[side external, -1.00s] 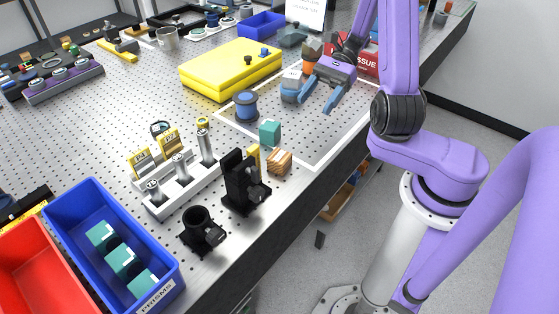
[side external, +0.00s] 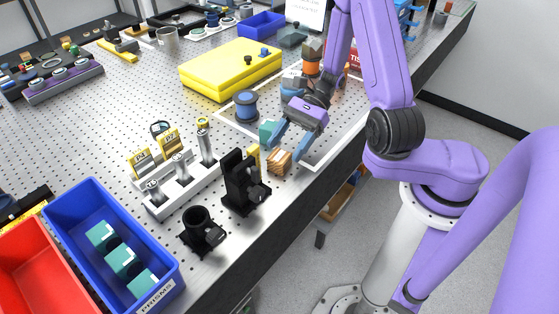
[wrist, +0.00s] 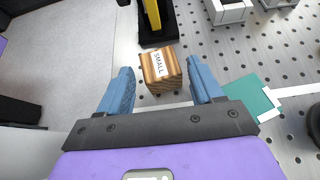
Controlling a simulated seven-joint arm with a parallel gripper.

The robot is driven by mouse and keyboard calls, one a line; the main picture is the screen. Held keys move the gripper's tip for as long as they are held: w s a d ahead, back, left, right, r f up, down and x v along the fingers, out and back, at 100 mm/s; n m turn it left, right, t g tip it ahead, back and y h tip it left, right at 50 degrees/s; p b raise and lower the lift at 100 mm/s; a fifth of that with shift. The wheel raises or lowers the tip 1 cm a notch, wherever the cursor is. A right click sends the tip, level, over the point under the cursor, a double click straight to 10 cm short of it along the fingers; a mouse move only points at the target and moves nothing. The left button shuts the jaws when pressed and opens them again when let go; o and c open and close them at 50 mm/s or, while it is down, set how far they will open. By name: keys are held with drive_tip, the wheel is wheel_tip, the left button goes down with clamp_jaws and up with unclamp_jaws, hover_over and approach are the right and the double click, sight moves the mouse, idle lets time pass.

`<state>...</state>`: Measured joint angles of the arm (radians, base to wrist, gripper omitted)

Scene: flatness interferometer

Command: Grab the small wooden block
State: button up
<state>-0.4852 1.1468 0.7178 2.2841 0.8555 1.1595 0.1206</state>
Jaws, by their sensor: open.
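The small wooden block (side external: 279,162) is a striped brown cube on the perforated table, near its front edge. In the wrist view the block (wrist: 160,70) has a white label reading "SMALL" and lies ahead of and between my two blue fingers. My gripper (side external: 289,142) is open and empty, with its fingertips just above and behind the block in the side view. In the wrist view my gripper (wrist: 158,78) has a finger on each side of the block's line, with gaps on both sides. I cannot tell the exact height left between fingertips and block.
A teal cube (side external: 267,130) stands close behind the block, and also shows right of the fingers (wrist: 250,97). A black optical mount (side external: 240,180) with a yellow part stands just left of the block. A blue spool (side external: 246,105) stands farther back. The table's front edge is close by.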

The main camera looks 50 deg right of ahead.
sight(280, 155)
drive_tip(key=shift+x, duration=1.85)
drive_tip(key=shift+r, duration=0.15)
drive_tip(key=c, duration=0.8)
